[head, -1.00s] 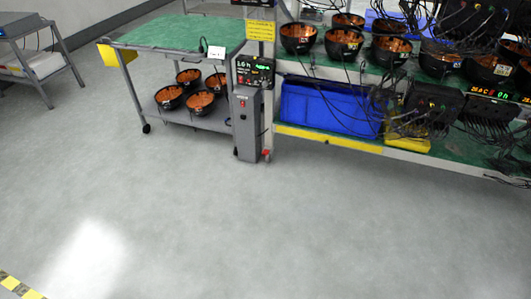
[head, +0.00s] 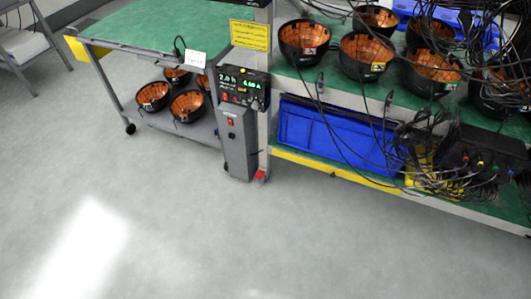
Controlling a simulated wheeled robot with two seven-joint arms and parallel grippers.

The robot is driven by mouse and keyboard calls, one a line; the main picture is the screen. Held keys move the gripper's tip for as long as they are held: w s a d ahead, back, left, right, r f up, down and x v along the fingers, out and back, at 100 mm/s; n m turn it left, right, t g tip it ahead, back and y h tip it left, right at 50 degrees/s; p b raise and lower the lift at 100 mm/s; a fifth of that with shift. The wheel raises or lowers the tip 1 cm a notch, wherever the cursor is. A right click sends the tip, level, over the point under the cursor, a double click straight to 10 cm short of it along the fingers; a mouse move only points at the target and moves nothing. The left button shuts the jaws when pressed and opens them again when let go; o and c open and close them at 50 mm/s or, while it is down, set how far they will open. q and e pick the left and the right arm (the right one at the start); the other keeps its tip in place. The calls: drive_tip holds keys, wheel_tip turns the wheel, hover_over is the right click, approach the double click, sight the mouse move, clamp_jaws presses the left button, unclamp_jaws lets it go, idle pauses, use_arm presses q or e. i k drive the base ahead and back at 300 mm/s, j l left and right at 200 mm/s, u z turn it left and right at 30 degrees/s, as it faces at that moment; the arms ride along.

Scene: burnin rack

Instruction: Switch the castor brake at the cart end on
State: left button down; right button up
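A small red part (head: 261,175), which looks like the castor brake pedal, sits at floor level at the foot of the rack's left post (head: 264,130), the end beside the cart. It is too small to tell whether it is pressed down or up. The green-topped cart (head: 150,48) stands left of the rack, with a dark castor (head: 130,129) at its near left leg. A grey cabinet (head: 237,150) stands between cart and rack, just left of the red part. Neither of my grippers is in view.
The rack holds several black bowls (head: 303,38) with copper-coloured insides and many hanging cables. A blue bin (head: 330,140) sits on its lower shelf above a yellow-edged front rail (head: 330,170). A lit display (head: 243,85) tops the cabinet. The grey floor (head: 250,240) in front is clear.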

sight(261, 171)
drive_tip(key=i+l, duration=0.15)
drive_tip(key=i, duration=0.2)
drive_tip(key=i+l, duration=0.15)
drive_tip(key=i, duration=0.25)
drive_tip(key=i+l, duration=0.15)
drive_tip(key=i, duration=0.2)
